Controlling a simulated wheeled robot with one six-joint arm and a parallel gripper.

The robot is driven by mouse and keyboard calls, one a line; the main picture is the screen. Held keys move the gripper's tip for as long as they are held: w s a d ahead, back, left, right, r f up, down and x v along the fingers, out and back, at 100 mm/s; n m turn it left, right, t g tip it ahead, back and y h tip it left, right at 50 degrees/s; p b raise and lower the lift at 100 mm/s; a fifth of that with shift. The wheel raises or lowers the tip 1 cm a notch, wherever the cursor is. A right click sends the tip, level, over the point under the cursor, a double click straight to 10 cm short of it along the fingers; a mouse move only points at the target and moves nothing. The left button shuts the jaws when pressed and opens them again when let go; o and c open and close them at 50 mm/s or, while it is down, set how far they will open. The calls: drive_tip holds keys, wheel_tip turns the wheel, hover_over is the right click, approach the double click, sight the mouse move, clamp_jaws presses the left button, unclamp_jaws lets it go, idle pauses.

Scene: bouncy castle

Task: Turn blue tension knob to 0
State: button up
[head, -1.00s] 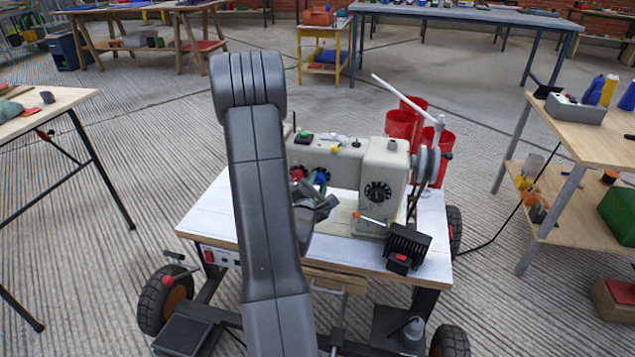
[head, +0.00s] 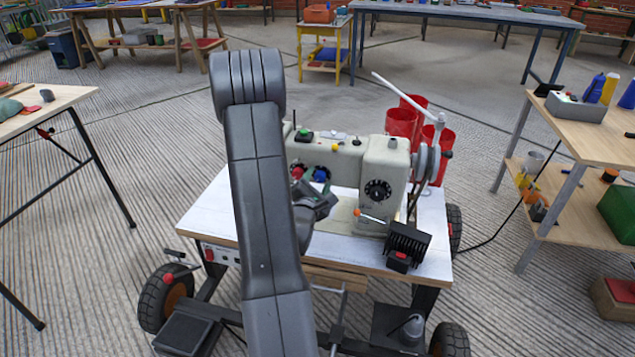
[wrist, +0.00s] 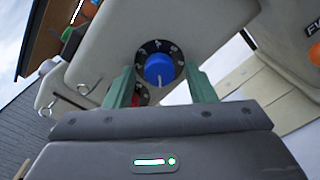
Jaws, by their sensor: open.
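The blue tension knob (head: 321,174) is on the front of the cream sewing machine (head: 373,166). In the wrist view the blue knob (wrist: 158,67) sits in a black dial with white numbers, too small to read surely. A pale line on it points roughly down in the picture. My gripper (wrist: 159,79) is open, with one green finger on each side of the dial. The fingers look apart from the knob; how far their tips are from it in depth I cannot tell. In the head view my gripper (head: 324,193) is just below the knob, partly hidden by my arm.
A red knob (head: 297,172) is close left of the blue one; it shows partly behind the left finger in the wrist view (wrist: 138,97). A black dial (head: 377,190) and orange-tipped lever (head: 369,217) are to the right. The machine stands on a white-topped wheeled table (head: 207,213).

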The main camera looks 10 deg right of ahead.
drive_tip(key=p+v, duration=0.1)
drive_tip(key=v, duration=1.2)
drive_tip(key=shift+s, duration=0.3)
drive_tip(key=shift+w, duration=0.1)
drive_tip(key=b+x, duration=0.1)
drive_tip(key=x, duration=1.2)
drive_tip(key=shift+w+d, duration=0.1)
drive_tip(key=shift+w, duration=0.3)
drive_tip(key=shift+s, duration=0.15)
